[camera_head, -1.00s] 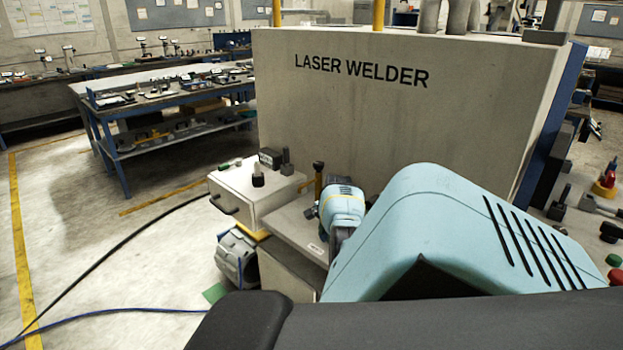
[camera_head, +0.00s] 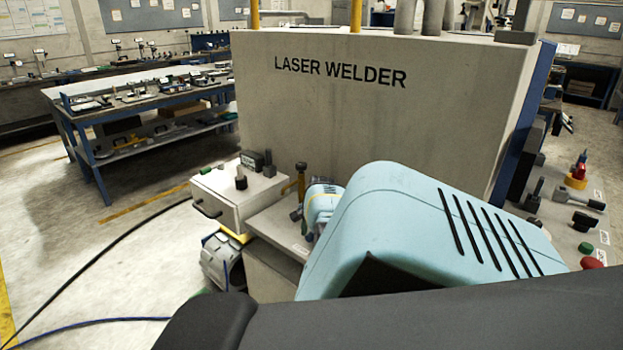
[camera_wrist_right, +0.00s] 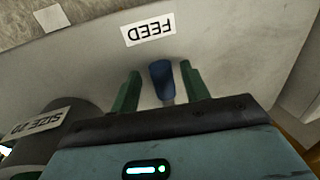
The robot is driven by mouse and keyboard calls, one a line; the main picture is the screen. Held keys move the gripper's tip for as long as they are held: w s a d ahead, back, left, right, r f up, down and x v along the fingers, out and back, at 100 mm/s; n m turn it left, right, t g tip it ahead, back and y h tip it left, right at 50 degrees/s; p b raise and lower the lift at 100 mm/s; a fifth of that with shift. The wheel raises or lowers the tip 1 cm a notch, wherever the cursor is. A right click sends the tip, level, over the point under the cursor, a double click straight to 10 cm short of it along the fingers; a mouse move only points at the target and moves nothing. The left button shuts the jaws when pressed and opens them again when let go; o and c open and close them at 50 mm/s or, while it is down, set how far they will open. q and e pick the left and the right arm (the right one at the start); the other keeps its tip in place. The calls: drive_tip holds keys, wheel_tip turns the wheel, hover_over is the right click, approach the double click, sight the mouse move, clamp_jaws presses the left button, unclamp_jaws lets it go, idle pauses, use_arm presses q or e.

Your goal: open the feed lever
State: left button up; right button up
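In the right wrist view, the feed lever (camera_wrist_right: 162,82) is a short blue handle on a pale grey panel, just below a white label reading FEED upside down. My right gripper (camera_wrist_right: 160,70) is open, with one green finger on each side of the lever. Gaps show between the lever and both fingers, so it is not clamped. The lever's lower end is partly hidden by the gripper body. In the head view I cannot make out the lever or the right fingertips. My left gripper is not in view.
A dark cylinder labelled SIZE 20 (camera_wrist_right: 52,135) is left of the gripper in the wrist view. In the head view, the laser welder (camera_head: 350,120) stands ahead, with a grey box with a handle (camera_head: 235,195) at its left. Controls, including a grey lever (camera_head: 583,200), lie right.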

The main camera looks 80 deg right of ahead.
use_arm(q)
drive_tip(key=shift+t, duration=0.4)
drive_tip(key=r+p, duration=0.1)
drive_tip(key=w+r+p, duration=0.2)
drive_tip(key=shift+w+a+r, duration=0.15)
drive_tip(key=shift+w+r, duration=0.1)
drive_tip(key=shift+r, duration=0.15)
use_arm(e)
wheel_tip(320, 180, up, 8)
drive_tip(key=s, duration=0.1)
drive_tip(key=shift+s+a+f, duration=0.15)
drive_tip(key=shift+a, duration=0.2)
